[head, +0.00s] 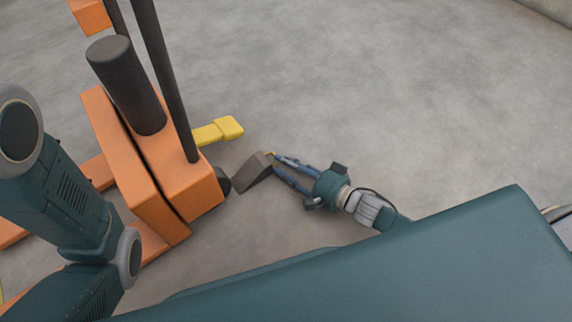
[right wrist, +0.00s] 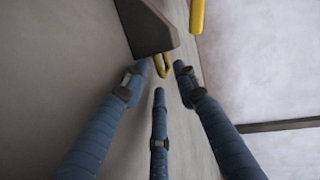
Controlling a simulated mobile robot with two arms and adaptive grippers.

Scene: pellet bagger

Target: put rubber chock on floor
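The rubber chock (head: 252,173) is a dark grey-brown wedge beside the small dark wheel of the orange machine, in the head view. It appears to be at floor level; its contact with the floor is not clear. It also shows at the top of the right wrist view (right wrist: 148,27), with a yellow loop handle (right wrist: 163,67) on its near end. My right gripper (head: 275,166) is beside the chock's right end. Its three blue fingers (right wrist: 160,80) are spread around the loop, with gaps between the tips and the loop. My left gripper is out of view.
The orange pallet-truck-like machine (head: 150,165) with dark posts stands left of the chock. A yellow bar (head: 218,131) juts out from it close behind the chock. The grey concrete floor (head: 400,100) is clear to the right and behind.

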